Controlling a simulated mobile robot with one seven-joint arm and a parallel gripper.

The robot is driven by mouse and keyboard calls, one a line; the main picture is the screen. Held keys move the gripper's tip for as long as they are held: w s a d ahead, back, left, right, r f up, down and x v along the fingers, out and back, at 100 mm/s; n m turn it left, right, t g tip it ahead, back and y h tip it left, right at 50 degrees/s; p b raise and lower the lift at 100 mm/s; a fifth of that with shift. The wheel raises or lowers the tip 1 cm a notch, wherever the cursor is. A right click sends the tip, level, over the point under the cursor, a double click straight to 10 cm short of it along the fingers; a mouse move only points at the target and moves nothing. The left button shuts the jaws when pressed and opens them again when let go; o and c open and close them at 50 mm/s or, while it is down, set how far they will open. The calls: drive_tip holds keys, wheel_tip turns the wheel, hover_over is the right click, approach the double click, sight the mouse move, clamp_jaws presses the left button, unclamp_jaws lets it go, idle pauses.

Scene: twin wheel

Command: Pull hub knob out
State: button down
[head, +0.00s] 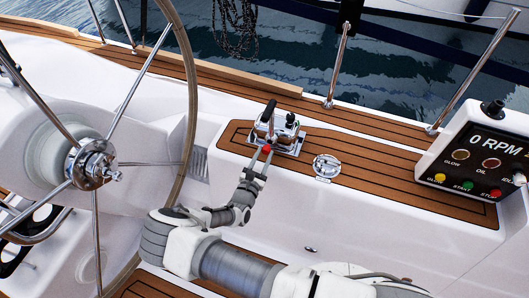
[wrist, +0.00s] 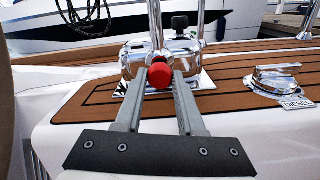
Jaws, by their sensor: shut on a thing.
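The red hub knob (head: 267,149) is on the near side of the chrome throttle control (head: 284,138), which is mounted on the teak-topped seat. My gripper (head: 262,158) reaches up to it and its fingertips are closed on the knob. In the wrist view the red knob (wrist: 159,75) sits between the two grey fingertips of my gripper (wrist: 159,80), in front of the chrome housing (wrist: 138,55). An upright chrome lever (wrist: 155,30) rises just behind the knob. The knob's stem is hidden behind the knob and fingers.
The steering wheel (head: 188,90) stands to the left of my arm. A chrome diesel cap (head: 326,166) lies flat right of the throttle, and the engine panel (head: 480,160) reading 0 RPM is further right. Stanchions (head: 338,65) line the deck edge behind.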

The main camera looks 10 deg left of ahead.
drive_tip(key=c, duration=0.5)
unclamp_jaws()
drive_tip(key=shift+s, duration=0.15)
drive_tip(key=shift+s, duration=0.1)
drive_tip(key=s+a+p, duration=0.2)
drive_tip(key=s, duration=1.5)
drive_tip(key=shift+a+p, duration=0.2)
drive_tip(key=shift+p, duration=0.1)
